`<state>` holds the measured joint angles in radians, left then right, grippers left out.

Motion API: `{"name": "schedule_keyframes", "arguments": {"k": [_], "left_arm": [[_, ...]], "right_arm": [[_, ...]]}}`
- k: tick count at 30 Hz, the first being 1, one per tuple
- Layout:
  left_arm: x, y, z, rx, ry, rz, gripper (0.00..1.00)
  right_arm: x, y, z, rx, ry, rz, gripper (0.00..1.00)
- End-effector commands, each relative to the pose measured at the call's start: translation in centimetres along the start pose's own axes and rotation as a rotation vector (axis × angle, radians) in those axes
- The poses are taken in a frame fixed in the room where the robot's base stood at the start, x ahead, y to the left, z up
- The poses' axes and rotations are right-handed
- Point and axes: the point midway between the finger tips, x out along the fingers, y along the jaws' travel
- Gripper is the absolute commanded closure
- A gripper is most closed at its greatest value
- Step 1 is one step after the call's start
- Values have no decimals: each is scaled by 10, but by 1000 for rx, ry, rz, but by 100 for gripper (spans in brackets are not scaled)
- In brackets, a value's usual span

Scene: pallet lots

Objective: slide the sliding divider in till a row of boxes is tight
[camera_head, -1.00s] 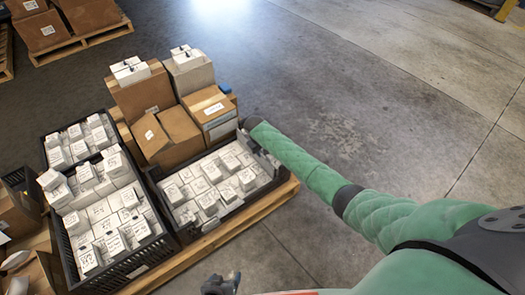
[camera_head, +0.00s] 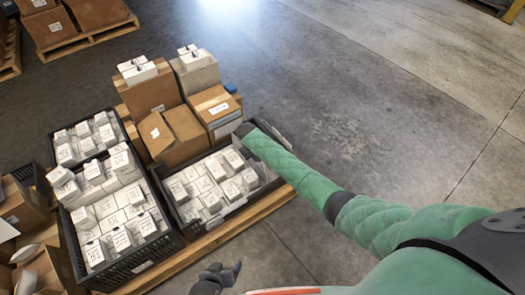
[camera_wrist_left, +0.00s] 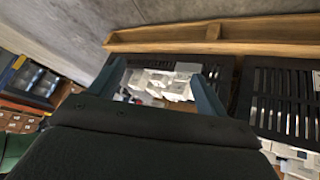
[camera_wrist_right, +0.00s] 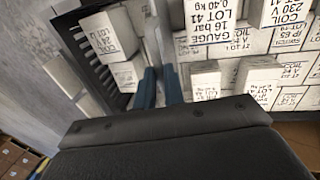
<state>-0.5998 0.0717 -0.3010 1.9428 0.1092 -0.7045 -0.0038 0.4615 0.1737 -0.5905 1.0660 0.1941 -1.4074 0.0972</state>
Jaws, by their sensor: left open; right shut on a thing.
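The sliding divider (camera_wrist_right: 152,42) is a grey upright panel in the right wrist view, between white boxes on both sides. My right gripper (camera_wrist_right: 161,88) is shut on it. In the head view my green right arm hides that gripper and most of the divider. The row of white boxes (camera_head: 212,186) lies in the front right black crate (camera_head: 238,209). Whether the boxes touch one another and the divider is not clear. My left gripper (camera_head: 218,278) is open and empty near the bottom edge of the head view; its spread fingers show in the left wrist view (camera_wrist_left: 162,92).
A second black crate (camera_head: 135,263) with stacked white boxes stands to the left, another behind it. Brown cartons (camera_head: 187,133) stand behind the front right crate. All rest on a wooden pallet (camera_head: 270,208). The floor (camera_head: 360,125) on the right is clear.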

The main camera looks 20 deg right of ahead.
Motion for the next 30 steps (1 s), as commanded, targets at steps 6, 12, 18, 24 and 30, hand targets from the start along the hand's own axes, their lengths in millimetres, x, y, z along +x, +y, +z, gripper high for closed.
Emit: {"name": "schedule_keyframes", "arguments": {"k": [6,12,18,24,30], "left_arm": [[-63,16,-52,5,-68,14,24],[-117,28,-86,10,-131,23,24],[-159,36,-108,16,-176,28,24],[-185,40,-121,19,-203,31,24],[-196,42,-125,21,-217,31,24]], "right_arm": [[-14,-48,0,-2,-1,-3,100],[-22,-96,0,-2,-1,-3,100],[-30,-139,0,-2,-1,-4,100],[-35,-169,0,-2,-1,-3,100],[-37,-183,0,-1,0,-1,100]]}}
